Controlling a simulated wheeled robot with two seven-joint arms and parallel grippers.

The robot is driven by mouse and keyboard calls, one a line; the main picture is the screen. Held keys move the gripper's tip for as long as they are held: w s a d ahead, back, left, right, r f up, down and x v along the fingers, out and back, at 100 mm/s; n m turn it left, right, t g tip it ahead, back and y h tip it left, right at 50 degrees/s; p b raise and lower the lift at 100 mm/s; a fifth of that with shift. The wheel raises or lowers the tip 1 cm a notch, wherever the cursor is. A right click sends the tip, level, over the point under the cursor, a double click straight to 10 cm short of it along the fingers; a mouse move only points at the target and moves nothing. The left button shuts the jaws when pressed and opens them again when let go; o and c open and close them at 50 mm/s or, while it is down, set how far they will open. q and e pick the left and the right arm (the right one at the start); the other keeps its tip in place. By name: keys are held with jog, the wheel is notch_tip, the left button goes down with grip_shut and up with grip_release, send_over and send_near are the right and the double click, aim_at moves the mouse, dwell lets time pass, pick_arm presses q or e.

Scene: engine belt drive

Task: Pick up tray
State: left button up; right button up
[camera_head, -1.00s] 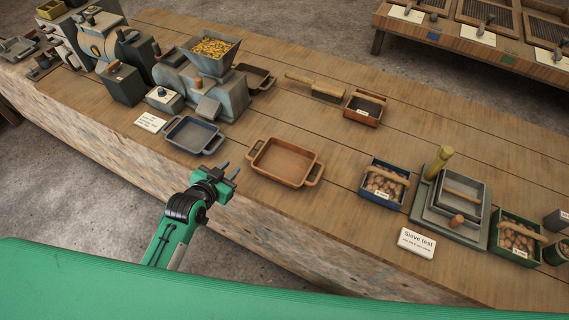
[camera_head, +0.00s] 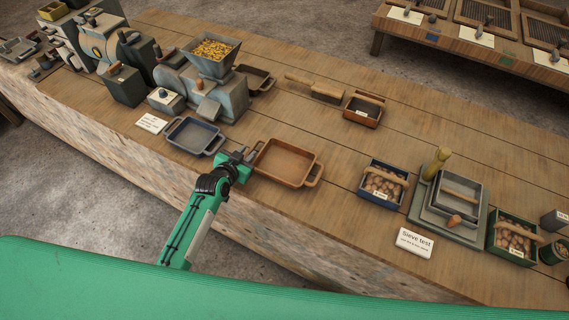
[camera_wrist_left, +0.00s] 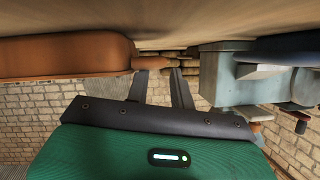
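A brown rectangular tray (camera_head: 288,162) with a loop handle at each end sits on the wooden bench. My left gripper (camera_head: 246,156) is at the tray's left handle and hides most of it. In the left wrist view, which is upside down, the tray (camera_wrist_left: 65,55) fills the left side and its handle (camera_wrist_left: 146,63) reaches the fingertips. My left gripper (camera_wrist_left: 160,72) is open there, with a gap between its fingers. I cannot tell whether the handle lies between them. My right gripper is not in view.
A blue-grey tray (camera_head: 194,136) is close to the left of my gripper. Behind it stands a grey mill with a hopper (camera_head: 212,53). A blue box of brown lumps (camera_head: 382,184) and a sieve stand (camera_head: 447,214) are to the right.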

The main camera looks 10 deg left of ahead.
aim_at(251, 150)
pick_arm(q)
jog(key=shift+f+x, duration=0.2)
jog(key=shift+x, duration=1.5)
jog(key=shift+s, duration=0.15)
grip_shut()
jog(key=shift+r, duration=0.1)
